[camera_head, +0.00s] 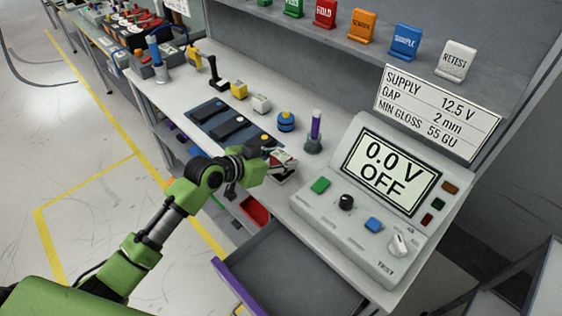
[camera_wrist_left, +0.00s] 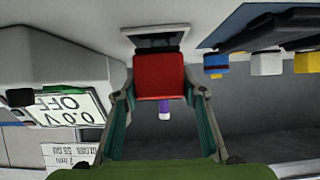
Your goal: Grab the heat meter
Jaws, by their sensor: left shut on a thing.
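A small device with a red body (camera_wrist_left: 159,76) and a pale-framed dark panel at its far end sits between the fingers of my left gripper (camera_wrist_left: 158,95) in the left wrist view; I take it to be the heat meter. In the head view my left gripper (camera_head: 281,172) is at the bench's front edge, left of the large meter console, and is shut on this device (camera_head: 284,158). Only a pale and red part of it shows there, the rest being hidden by the gripper. I cannot tell whether it touches the bench. My right gripper is out of view.
A console (camera_head: 318,205) reading 0.0 V OFF stands just right of the gripper. A purple tube in a grey stand (camera_head: 315,134) and a blue-yellow knob (camera_head: 286,122) stand behind. A dark tray (camera_head: 207,110) lies left. An open drawer (camera_head: 290,272) juts out below.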

